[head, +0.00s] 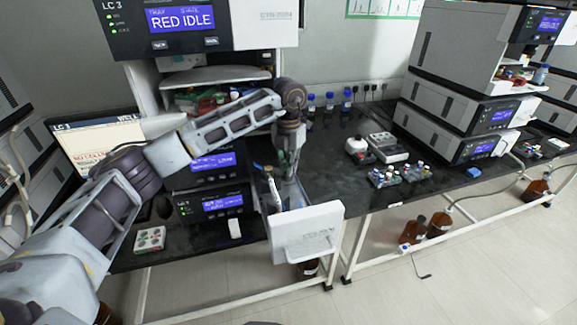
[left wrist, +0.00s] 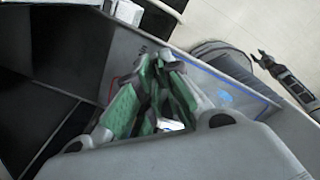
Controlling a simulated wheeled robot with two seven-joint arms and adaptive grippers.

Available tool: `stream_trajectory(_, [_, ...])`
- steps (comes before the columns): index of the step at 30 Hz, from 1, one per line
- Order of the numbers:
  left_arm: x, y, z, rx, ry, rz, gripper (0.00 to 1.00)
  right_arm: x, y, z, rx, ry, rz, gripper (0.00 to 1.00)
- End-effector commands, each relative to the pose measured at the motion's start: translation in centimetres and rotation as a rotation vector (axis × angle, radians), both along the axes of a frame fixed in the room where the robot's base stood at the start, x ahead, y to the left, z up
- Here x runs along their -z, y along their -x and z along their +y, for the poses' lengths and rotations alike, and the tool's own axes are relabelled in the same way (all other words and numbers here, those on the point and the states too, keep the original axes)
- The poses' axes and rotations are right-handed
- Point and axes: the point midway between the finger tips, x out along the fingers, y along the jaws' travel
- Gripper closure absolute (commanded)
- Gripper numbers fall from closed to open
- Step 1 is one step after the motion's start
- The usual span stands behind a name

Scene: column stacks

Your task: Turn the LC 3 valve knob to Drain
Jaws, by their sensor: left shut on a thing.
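The LC 3 stack is at the left centre of the head view, with its label and a "RED IDLE" display (head: 180,18) on the top unit. A white door or drawer front (head: 305,232) stands out from a lower unit. My left gripper (head: 272,188) points down beside that unit, just behind the white front. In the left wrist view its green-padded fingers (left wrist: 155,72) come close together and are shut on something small. The fingers hide it, and I cannot make out the knob or its Drain mark. A dark jointed part, apparently my right gripper (left wrist: 264,60), shows small at the right.
A monitor (head: 98,150) stands left of the stack, and a small tray with coloured dots (head: 150,239) lies in front of it. Blue-capped bottles (head: 328,102), vial racks (head: 388,176) and another instrument stack (head: 455,100) are to the right. Brown bottles (head: 413,229) stand on the floor.

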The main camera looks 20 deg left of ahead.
Motion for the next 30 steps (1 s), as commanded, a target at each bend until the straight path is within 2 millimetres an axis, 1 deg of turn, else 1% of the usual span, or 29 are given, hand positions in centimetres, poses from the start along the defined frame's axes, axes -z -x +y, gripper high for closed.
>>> stream_trajectory(7, [-0.06,-0.03,-0.03,-0.046,0.001,-0.002,1.00,-0.01,0.01,0.01,0.000,0.000,0.000,0.60])
stream_trajectory(18, [-0.06,-0.04,-0.02,-0.050,0.001,-0.002,1.00,0.00,0.04,0.03,0.000,0.000,0.000,0.60])
stream_trajectory(19, [-0.06,-0.04,-0.02,-0.050,0.001,-0.002,0.89,0.00,0.04,0.04,0.000,-0.001,0.000,0.60])
stream_trajectory(23, [-0.05,-0.03,-0.02,-0.050,0.000,-0.001,0.73,0.00,0.05,0.10,0.000,-0.001,0.000,0.60])
stream_trajectory(24, [-0.05,-0.03,-0.02,-0.050,0.000,-0.001,0.71,0.00,0.06,0.12,0.000,-0.001,0.000,0.60])
stream_trajectory(30, [-0.02,-0.01,0.00,-0.049,0.000,-0.001,0.71,0.01,0.07,0.17,0.000,-0.002,0.000,0.60])
